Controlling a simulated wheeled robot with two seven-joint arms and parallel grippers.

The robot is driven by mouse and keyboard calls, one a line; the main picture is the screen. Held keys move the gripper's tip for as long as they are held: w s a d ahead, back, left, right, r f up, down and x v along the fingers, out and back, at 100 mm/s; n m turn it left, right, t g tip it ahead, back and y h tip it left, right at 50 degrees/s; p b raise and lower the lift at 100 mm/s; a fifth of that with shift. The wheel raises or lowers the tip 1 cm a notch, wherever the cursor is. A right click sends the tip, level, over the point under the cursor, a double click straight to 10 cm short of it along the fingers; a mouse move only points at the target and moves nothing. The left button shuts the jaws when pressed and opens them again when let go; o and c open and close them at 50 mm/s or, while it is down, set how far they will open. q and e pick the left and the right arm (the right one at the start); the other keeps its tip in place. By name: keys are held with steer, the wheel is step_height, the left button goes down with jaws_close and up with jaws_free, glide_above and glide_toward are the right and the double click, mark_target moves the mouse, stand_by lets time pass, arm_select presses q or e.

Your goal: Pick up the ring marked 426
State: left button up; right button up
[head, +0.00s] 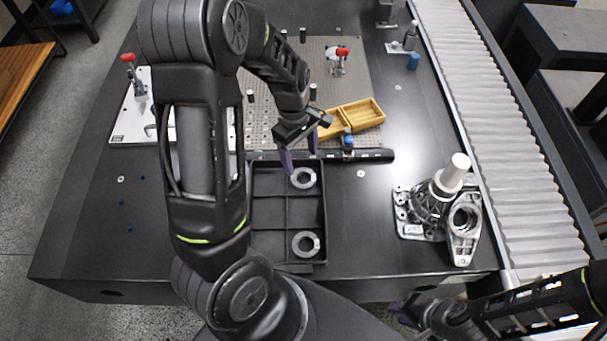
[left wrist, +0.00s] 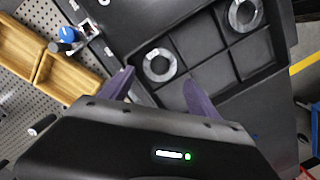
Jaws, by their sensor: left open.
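Two grey metal rings lie in a black divided tray (head: 288,218). The upper ring (head: 312,181) is in the tray's top right compartment, and the lower ring (head: 315,246) is in its bottom right one. In the left wrist view they show as the nearer ring (left wrist: 173,67) and the farther ring (left wrist: 243,30). Any number on them is too small to read. My left gripper (head: 302,163) is open and empty above the upper ring, its purple fingers (left wrist: 158,77) on either side in the wrist view. My right gripper (head: 404,309) is at the bottom edge, its jaws unclear.
A wooden divided box (head: 362,114) lies on the perforated plate (head: 318,52) behind the tray, with a dark rail (head: 375,155) between. A metal casting (head: 464,226) and parts stand on the right, beside a roller conveyor (head: 513,120).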

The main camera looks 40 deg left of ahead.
mark_target(305, 182)
arm_select(q)
steer(key=shift+d+f, duration=0.15)
steer(key=shift+f, duration=1.2)
steer(key=shift+f, duration=0.1)
steer(key=f, duration=0.3)
steer(key=f+p, duration=0.1)
steer(key=f, duration=0.1)
steer(key=shift+d, duration=0.3)
steer(key=shift+s, duration=0.1)
steer(key=c, duration=1.5)
steer(key=shift+r, duration=0.1)
step_height(305, 182, up, 10)
jaws_close()
